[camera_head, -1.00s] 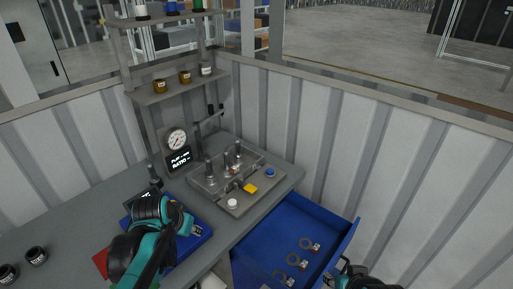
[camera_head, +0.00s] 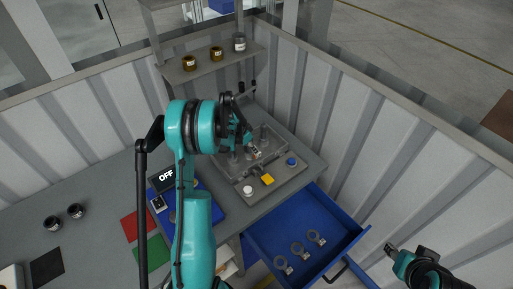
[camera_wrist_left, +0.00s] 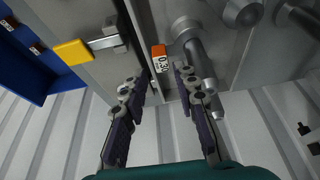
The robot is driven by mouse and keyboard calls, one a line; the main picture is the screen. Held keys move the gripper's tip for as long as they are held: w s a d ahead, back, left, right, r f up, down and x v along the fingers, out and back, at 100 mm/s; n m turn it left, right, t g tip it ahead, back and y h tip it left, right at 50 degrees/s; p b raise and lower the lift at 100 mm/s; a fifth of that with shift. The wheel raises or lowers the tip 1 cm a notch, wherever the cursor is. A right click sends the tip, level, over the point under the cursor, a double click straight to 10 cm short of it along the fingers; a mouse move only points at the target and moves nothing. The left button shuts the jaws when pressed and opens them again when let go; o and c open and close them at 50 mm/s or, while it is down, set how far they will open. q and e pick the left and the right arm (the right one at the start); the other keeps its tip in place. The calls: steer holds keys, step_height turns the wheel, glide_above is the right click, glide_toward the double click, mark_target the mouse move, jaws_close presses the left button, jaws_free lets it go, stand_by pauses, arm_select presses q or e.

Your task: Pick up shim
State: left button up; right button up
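A shim's tag (camera_wrist_left: 160,62), white with an orange end and reading about 0.30, shows in the left wrist view beside a metal post of the drive unit. It also shows small in the head view (camera_head: 256,153). My left gripper (camera_wrist_left: 155,84) is open, with its fingertips either side of the tag's near end; I cannot tell if either touches it. In the head view, my left gripper (camera_head: 247,146) reaches down over the grey drive unit (camera_head: 228,172). Several ring shims (camera_head: 297,249) with tags lie in the blue drawer. My right gripper (camera_head: 391,249) is beyond the drawer's right side, its opening unclear.
The open blue drawer (camera_head: 268,240) sticks out below the bench (camera_head: 105,185). A yellow block (camera_head: 267,180) and a blue button (camera_head: 291,161) sit at the unit's front. A shelf (camera_head: 210,64) with small jars stands behind. Corrugated walls close the back and right.

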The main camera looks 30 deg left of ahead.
arm_select(q)
steer(key=x, duration=0.5)
steer(key=shift+w+f, duration=0.3)
steer(key=shift+w, duration=0.1)
jaws_close()
steer(key=shift+r, duration=0.1)
